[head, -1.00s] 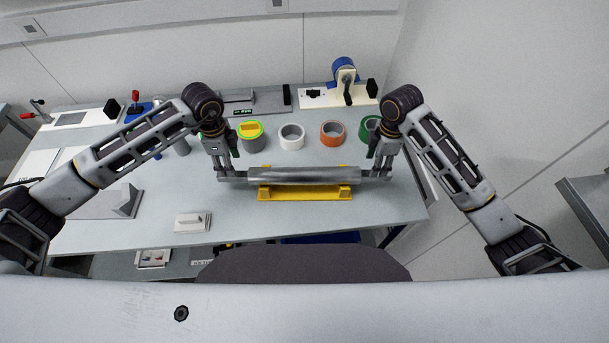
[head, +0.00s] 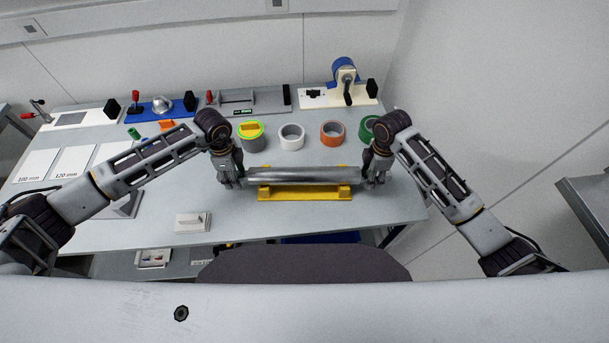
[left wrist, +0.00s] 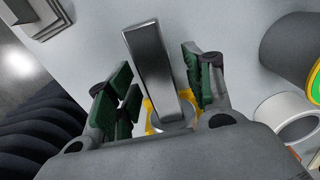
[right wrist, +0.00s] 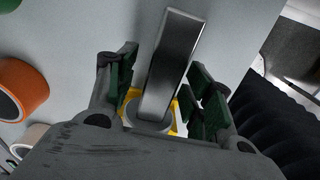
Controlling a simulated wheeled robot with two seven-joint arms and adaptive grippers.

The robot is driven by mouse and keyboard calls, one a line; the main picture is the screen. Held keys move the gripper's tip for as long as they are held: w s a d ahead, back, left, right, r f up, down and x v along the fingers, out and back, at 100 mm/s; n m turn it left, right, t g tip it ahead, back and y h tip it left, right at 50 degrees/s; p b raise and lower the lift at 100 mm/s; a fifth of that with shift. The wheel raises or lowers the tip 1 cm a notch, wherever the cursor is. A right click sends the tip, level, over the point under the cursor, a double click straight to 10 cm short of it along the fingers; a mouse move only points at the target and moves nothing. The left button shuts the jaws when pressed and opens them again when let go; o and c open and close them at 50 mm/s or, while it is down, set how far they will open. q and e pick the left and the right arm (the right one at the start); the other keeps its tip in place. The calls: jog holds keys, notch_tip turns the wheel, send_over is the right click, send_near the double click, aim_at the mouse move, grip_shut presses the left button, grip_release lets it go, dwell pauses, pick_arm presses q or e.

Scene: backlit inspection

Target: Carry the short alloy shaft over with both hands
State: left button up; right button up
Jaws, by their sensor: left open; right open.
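The short alloy shaft (head: 303,175) is a grey metal bar lying level on a yellow cradle (head: 304,193) on the bench. My left gripper (head: 236,180) is at the shaft's left end and my right gripper (head: 374,180) at its right end. In the left wrist view the shaft (left wrist: 156,68) runs between the spread green-padded fingers of the left gripper (left wrist: 160,85), with gaps on both sides. In the right wrist view the shaft (right wrist: 172,62) likewise lies between the open fingers of the right gripper (right wrist: 163,85).
Behind the shaft stand a green-and-yellow-topped grey cylinder (head: 251,137), a white ring (head: 291,137), an orange ring (head: 332,133) and a green ring (head: 370,127). A small grey block (head: 193,221) lies at the front left. Fixtures line the bench's back edge.

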pick_arm(q)
jog(key=shift+c, duration=0.2)
pick_arm(e)
jog(key=shift+c, duration=0.2)
pick_arm(q)
grip_shut()
pick_arm(e)
grip_shut()
pick_arm(q)
jog(key=shift+w+r, duration=0.1)
pick_arm(e)
jog(key=shift+w+r, duration=0.1)
jog(key=shift+r, duration=0.05)
